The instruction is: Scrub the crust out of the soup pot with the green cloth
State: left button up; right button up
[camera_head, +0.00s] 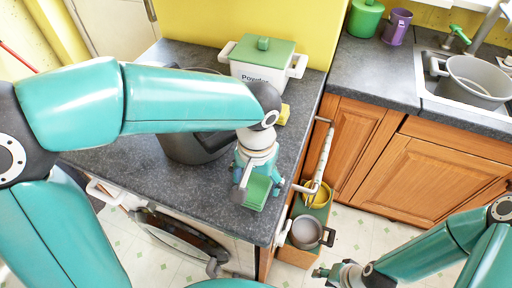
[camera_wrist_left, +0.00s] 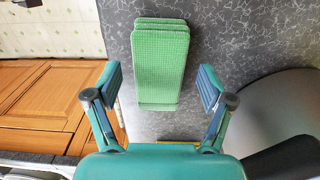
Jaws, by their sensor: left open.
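The green cloth (camera_head: 257,192) looks like a folded stack of textured layers on the dark counter, near its front right edge. In the left wrist view the cloth (camera_wrist_left: 160,62) lies ahead of the two open fingers of my left gripper (camera_wrist_left: 160,84), with nothing held. In the head view my left gripper (camera_head: 256,182) is pointing down over the cloth and partly hides it. A dark grey pot (camera_head: 197,149) stands on the counter, left of the gripper and partly hidden by my left arm; its inside is not visible. My right gripper (camera_head: 338,274) is low at the bottom right, apart from everything; its jaws are unclear.
A white box with a green lid (camera_head: 263,62) and a yellow sponge (camera_head: 284,115) are behind the arm. Another grey pot (camera_head: 474,82) is in the sink at right. A small pot (camera_head: 307,232) sits low by the counter's end, beside a white rail (camera_head: 322,158).

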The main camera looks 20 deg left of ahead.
aim_at(256, 187)
pick_arm(q)
notch_tip(256, 187, up, 15)
jog(key=shift+s+f+p, duration=0.15)
jog(key=shift+s+p, duration=0.05)
jog(key=shift+p, duration=0.2)
jog(key=shift+s, duration=0.1)
